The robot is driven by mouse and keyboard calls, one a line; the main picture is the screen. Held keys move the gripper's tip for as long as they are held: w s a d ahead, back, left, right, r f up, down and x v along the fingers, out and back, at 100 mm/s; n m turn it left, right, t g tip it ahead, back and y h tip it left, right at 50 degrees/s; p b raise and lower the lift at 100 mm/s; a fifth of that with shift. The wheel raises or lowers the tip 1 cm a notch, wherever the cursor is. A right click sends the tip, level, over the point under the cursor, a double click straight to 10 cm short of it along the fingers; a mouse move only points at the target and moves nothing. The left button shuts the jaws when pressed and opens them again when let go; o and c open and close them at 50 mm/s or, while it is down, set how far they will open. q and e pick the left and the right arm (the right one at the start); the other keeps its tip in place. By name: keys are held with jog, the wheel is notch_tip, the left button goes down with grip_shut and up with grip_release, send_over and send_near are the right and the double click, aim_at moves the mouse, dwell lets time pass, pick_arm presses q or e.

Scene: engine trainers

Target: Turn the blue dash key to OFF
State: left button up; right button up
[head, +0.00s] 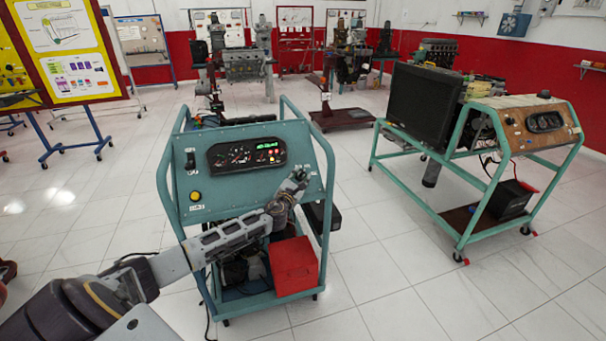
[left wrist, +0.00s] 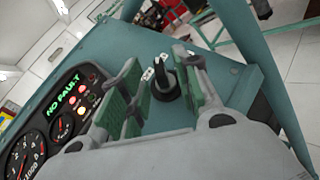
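The blue dash panel (head: 225,190) stands on a teal tube frame in the middle of the head view. Its black key (left wrist: 164,78) shows in the left wrist view, standing up from the panel with small white labels beside it. In the head view my gripper hides the key. My left gripper (head: 300,178) is at the right part of the panel. In the left wrist view the left gripper (left wrist: 158,68) is open, with one green-padded finger on each side of the key. Gaps show between key and pads. My right gripper is not in view.
The instrument cluster (head: 246,155) is lit and its green display reads NO FAULT in the left wrist view. A yellow button (head: 195,196) is on the panel's left. A red box (head: 294,266) sits low on the frame. Another trainer cart (head: 470,200) stands right, with clear floor between.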

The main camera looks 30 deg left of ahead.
aim_at(302, 174)
pick_arm(q)
jog(key=shift+x, duration=1.5)
jog(key=shift+w, duration=0.25)
